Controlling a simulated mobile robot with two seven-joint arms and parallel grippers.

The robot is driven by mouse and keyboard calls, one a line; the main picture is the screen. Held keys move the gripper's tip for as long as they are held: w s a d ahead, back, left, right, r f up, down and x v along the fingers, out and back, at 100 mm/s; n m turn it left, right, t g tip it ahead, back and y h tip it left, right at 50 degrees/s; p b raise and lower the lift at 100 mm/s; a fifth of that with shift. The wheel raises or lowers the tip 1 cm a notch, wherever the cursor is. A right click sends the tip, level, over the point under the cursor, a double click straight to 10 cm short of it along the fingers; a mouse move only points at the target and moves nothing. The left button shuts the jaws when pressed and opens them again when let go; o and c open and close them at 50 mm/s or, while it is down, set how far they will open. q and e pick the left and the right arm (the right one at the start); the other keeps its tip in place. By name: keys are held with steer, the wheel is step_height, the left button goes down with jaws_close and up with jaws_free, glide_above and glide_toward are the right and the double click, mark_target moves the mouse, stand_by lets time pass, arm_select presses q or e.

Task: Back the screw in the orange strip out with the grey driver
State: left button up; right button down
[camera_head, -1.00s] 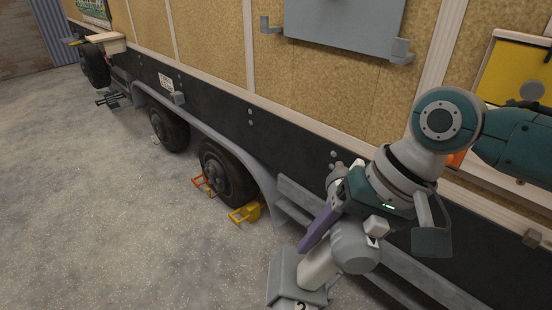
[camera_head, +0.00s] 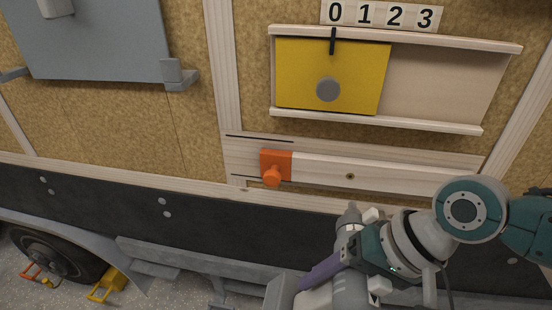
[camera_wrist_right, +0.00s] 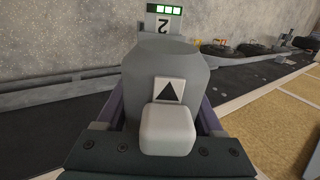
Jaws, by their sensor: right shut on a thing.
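My right gripper (camera_head: 322,268) is at the lower right of the head view, below the wooden rails on the wall. It is shut on the grey driver (camera_head: 348,236). The right wrist view shows the driver's grey body (camera_wrist_right: 165,62) between the purple fingers, with a black arrow label, a white button and a "2" with green lights beyond. I see no clear orange strip. An orange block with a round knob (camera_head: 275,166) sits on a pale wooden rail. A small dark screw-like spot (camera_head: 350,176) shows in that rail, right of the block. My left gripper is out of view.
A yellow sliding panel (camera_head: 310,75) with a grey knob sits in a wooden frame under number tiles (camera_head: 382,15). A grey panel (camera_head: 95,40) is at the upper left. A wheel (camera_head: 50,255) and yellow chock (camera_head: 107,285) are low left. The wall's dark skirt lies behind my arm.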

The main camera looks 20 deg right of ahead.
steer(key=shift+a+r, duration=0.1)
steer(key=shift+w, duration=0.15)
steer(key=w+d+b, duration=0.2)
steer(key=w, duration=0.1)
steer(key=w+d+b, duration=0.1)
steer(key=shift+w, duration=0.25)
stand_by(0.5)
stand_by(0.5)
